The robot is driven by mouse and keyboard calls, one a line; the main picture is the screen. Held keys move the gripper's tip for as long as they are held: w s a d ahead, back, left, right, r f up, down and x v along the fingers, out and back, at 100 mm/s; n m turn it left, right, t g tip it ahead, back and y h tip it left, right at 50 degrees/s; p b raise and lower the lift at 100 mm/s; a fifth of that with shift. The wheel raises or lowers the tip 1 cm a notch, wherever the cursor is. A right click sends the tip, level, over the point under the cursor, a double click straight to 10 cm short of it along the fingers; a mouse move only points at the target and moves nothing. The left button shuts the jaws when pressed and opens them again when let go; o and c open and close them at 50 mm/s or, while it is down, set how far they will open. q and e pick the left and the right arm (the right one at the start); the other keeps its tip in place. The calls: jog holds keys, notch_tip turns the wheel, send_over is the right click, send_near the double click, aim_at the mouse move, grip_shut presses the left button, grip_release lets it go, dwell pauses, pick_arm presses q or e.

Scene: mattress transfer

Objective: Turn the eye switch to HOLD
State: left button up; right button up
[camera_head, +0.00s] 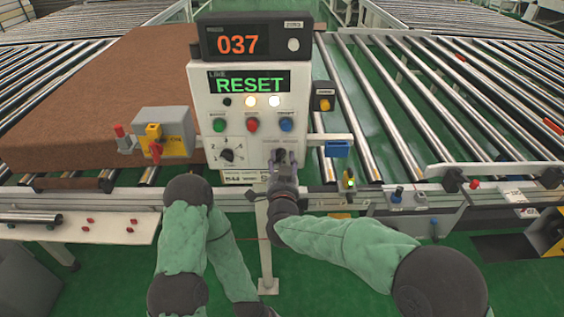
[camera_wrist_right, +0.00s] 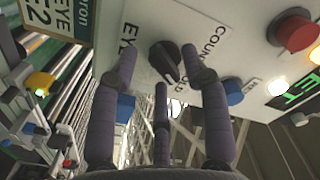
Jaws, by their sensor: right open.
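The eye switch is a black rotary knob (camera_wrist_right: 166,58) on the white panel, seen in the right wrist view. Lettering around it reads partly "EYE", "COUN" and "OLD"; fingers cover the rest. I cannot tell for certain which mark the knob points at. My right gripper (camera_wrist_right: 164,76) is open, its fingers spread on either side of the knob, with no clear grip on it. In the head view the right gripper (camera_head: 283,160) is at the panel's lower right and hides most of the switch. My left arm is folded at the lower left; its gripper is out of view.
The control panel (camera_head: 204,90) shows "RESET", under a box reading "037" (camera_head: 237,41). Red (camera_head: 252,125), green and blue buttons and a numbered dial (camera_head: 228,155) are close by. A brown mattress (camera_head: 100,100) lies on rollers to the left. A grey box (camera_head: 165,122) stands beside the panel.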

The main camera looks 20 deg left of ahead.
jog(key=v, duration=1.2)
dwell(0.3)
jog(key=w+d+f+n+g+h, duration=0.1)
jog(key=d+f+g, duration=0.45)
jog(key=f, duration=0.75)
jog(key=d+f+n+g+h, duration=0.1)
jog(key=d+f+g, duration=0.2)
jog(key=d+f, duration=0.8)
jog(key=s+d+f+g, duration=0.3)
jog(key=s+f+g, duration=0.1)
jog(key=s+f, duration=0.6)
jog(key=s+d+f+g+y, duration=0.1)
jog(key=s+d+f+g, duration=0.3)
jog(key=s+f, duration=0.6)
jog(key=shift+s+f, duration=0.25)
jog(key=shift+s, duration=0.25)
jog(key=shift+g, duration=0.25)
